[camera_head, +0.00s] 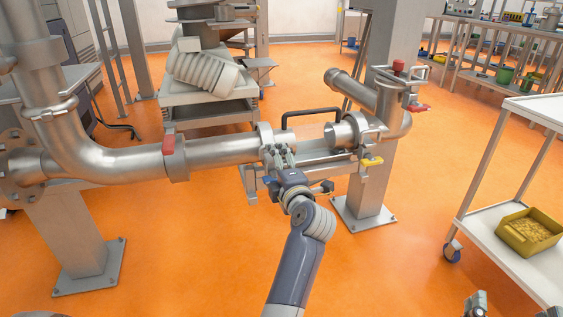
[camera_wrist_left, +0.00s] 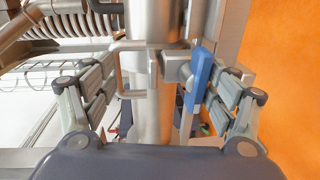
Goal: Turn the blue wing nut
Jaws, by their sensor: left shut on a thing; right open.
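The blue wing nut (camera_wrist_left: 200,80) sits on a metal clamp (camera_wrist_left: 150,68) around the steel pipe in the left wrist view. In the head view only a small blue patch shows beside my left gripper (camera_head: 280,157), at the open end of the long pipe (camera_head: 225,150). My left gripper is shut around the clamp. In the wrist view its right finger lies close beside the wing nut and its left finger beside a metal loop. Exact contact is hard to make out. My right gripper (camera_head: 475,304) is open at the bottom right edge, far from the pipe.
A second pipe end (camera_head: 341,134) faces the long pipe across a gap, with a yellow wing nut (camera_head: 372,161) near it. A black handle (camera_head: 311,113) stands behind the gap. A white cart (camera_head: 525,220) with a yellow bin (camera_head: 530,232) is at right. Orange floor is clear in front.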

